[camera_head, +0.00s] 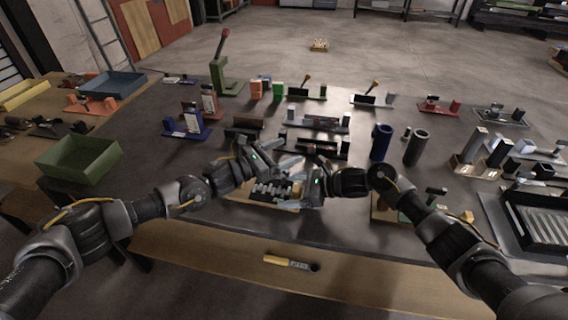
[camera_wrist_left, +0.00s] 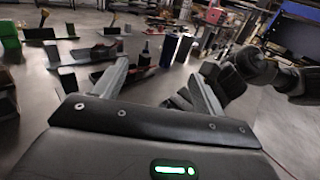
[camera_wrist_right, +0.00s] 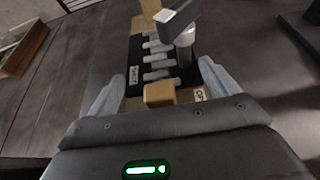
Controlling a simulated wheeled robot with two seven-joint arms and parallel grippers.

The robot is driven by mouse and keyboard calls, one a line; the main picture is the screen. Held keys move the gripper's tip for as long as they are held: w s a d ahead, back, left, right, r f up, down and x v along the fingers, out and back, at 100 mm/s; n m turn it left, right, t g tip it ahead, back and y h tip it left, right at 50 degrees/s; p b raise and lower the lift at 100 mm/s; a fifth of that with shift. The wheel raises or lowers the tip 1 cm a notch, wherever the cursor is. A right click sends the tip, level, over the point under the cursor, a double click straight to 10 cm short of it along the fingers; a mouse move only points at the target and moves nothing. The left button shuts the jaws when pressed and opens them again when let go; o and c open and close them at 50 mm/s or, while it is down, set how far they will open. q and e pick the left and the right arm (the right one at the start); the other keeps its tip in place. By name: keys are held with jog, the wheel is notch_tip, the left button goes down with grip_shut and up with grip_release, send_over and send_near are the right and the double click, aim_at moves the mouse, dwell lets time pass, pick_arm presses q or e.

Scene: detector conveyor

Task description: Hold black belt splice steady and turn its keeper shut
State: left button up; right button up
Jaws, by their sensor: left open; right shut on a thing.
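The black belt splice (camera_head: 272,189) lies on a pale wooden base on the table below my grippers. In the right wrist view, the splice (camera_wrist_right: 161,62) shows a black bed with several grey teeth and small white labels. A round metal post with a grey bar-like keeper (camera_wrist_right: 178,20) stands at its far right side. My right gripper (camera_wrist_right: 158,90) is shut with its fingers on both sides of the splice's base, a tan block between them. My left gripper (camera_head: 286,158) is open and empty, above and beside the splice. In the left wrist view, nothing lies between its fingers (camera_wrist_left: 160,85).
Blue (camera_head: 381,141) and dark grey (camera_head: 416,147) cylinders stand right of the grippers. Black fixtures (camera_head: 318,148) sit just behind. A green tray (camera_head: 79,158) is at the left, and a black tray (camera_head: 540,222) at the right. A yellow-handled tool (camera_head: 288,263) lies at the front.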

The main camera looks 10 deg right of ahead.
pick_arm(q)
jog(key=shift+r, duration=2.05)
jog(key=d+r+g+y, duration=0.25)
jog(key=d+r, duration=0.45)
jog(key=r, duration=0.4)
jog(key=a+f+m+g+y, duration=0.1)
jog(key=a+f+m+y, duration=0.1)
jog(key=m, duration=1)
jog(key=s+a+f+m+g+y, duration=0.1)
jog(key=a+f+m+y, duration=0.2)
jog(key=m, duration=0.9)
jog(key=s+a+f+m+g+y, duration=0.1)
jog(key=a+f+m+y, duration=0.2)
jog(key=m, duration=0.9)
jog(key=a+y, duration=0.1)
jog(key=a, duration=0.2)
jog(key=shift+s+a+f+y, duration=0.15)
jog(key=shift+a+f+y, duration=0.1)
jog(key=shift+a+y, duration=0.1)
